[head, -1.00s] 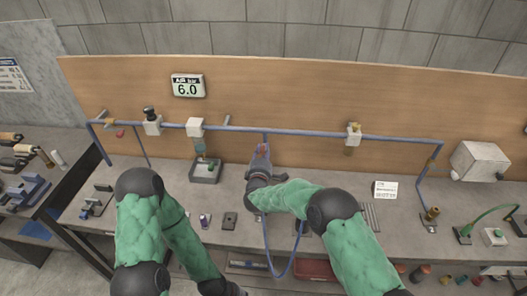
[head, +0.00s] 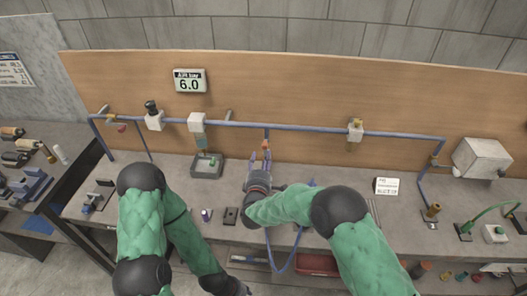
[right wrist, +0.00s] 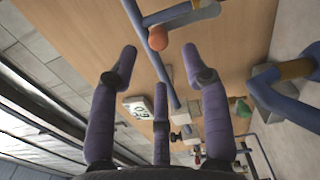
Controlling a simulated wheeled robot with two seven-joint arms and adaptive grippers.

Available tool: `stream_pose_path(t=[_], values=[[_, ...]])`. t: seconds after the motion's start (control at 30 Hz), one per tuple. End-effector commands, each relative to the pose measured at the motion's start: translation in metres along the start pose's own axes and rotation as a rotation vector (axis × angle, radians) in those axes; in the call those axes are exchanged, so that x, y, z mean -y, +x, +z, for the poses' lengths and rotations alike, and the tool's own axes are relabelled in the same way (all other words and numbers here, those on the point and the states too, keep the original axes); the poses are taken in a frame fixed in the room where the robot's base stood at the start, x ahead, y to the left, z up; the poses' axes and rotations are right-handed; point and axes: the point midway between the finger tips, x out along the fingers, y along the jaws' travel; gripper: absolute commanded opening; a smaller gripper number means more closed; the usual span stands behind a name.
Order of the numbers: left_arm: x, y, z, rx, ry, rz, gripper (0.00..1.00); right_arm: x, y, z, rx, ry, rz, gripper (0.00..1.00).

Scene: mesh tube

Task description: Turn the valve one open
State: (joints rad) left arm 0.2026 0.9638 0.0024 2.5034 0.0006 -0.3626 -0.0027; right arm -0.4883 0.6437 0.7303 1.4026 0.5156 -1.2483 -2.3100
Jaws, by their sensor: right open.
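An orange valve handle (head: 266,145) hangs below the blue air pipe near its middle. It also shows as a rounded orange end (right wrist: 158,38) in the right wrist view. I see no label naming it valve one. My right gripper (head: 260,161) is open and empty just in front of and below this handle. In the right wrist view, its purple fingers (right wrist: 160,58) are spread, with the orange end beyond the tips and apart from them. My left arm comes in at the left, and its gripper is cut off at the bottom edge.
The blue pipe (head: 305,128) runs along the wooden board (head: 290,85). It also carries a small red handle (head: 121,128) and a yellow-topped fitting (head: 356,124). A gauge (head: 190,81) reads 6.0.

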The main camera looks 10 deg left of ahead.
Motion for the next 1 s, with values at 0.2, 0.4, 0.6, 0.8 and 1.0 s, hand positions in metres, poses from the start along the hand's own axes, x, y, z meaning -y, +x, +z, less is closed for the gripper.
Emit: stream_pose_path(t=[0.2,0.4,0.6,0.8,1.0], values=[[0.0,0.0,0.0,0.0,0.0,0.0,0.4,0.0,-0.034,-0.001,-0.002,0.0,0.0,0.48],[0.0,0.0,0.0,0.0,0.0,0.0,0.4,0.0,-0.046,0.0,0.0,0.0,0.001,0.48],[0.0,0.0,0.0,0.0,0.0,0.0,0.4,0.0,-0.047,0.0,0.0,0.0,0.0,0.48],[0.0,0.0,0.0,0.0,0.0,0.0,0.4,0.0,-0.047,0.0,0.0,0.0,0.0,0.48],[0.0,0.0,0.0,0.0,0.0,0.0,0.4,0.0,-0.047,0.0,0.0,0.0,0.0,0.48]])
